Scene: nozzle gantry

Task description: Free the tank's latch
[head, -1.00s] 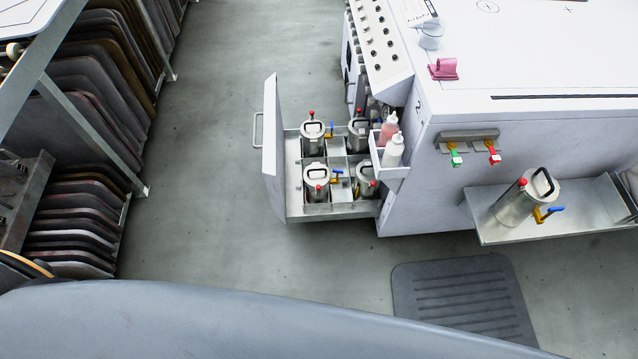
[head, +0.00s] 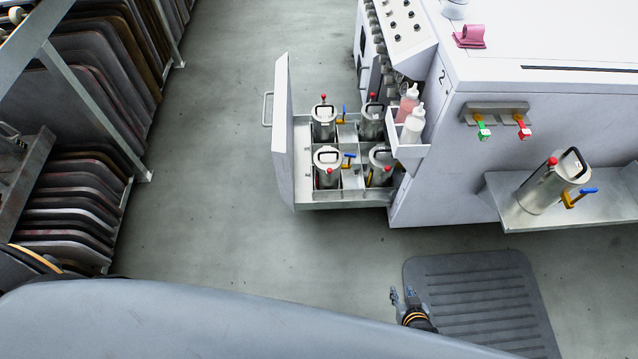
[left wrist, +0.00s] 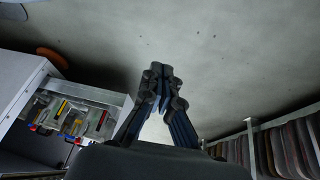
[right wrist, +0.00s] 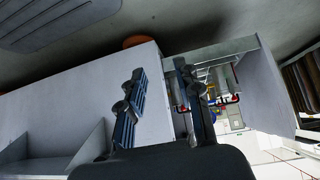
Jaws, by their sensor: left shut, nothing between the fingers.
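A silver tank (head: 541,190) with a black handle, a red cap and a blue-and-yellow lever (head: 578,197) lies tilted on the metal shelf (head: 513,213) at the right of the white machine. Several similar tanks, such as one at the front left (head: 327,168), stand in the open drawer (head: 340,203). I cannot tell which part is the latch. My right gripper (head: 402,292) is open and empty above the floor near the mat; its parted fingers show in the right wrist view (right wrist: 159,69). My left gripper (left wrist: 162,70) is shut and empty, away from the tanks.
The white machine (head: 450,160) carries a bottle holder (head: 405,150) and a bracket with green and red valves (head: 495,113). A rack of dark boards (head: 75,200) stands left. A grey mat (head: 480,300) lies in front. The floor between is clear.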

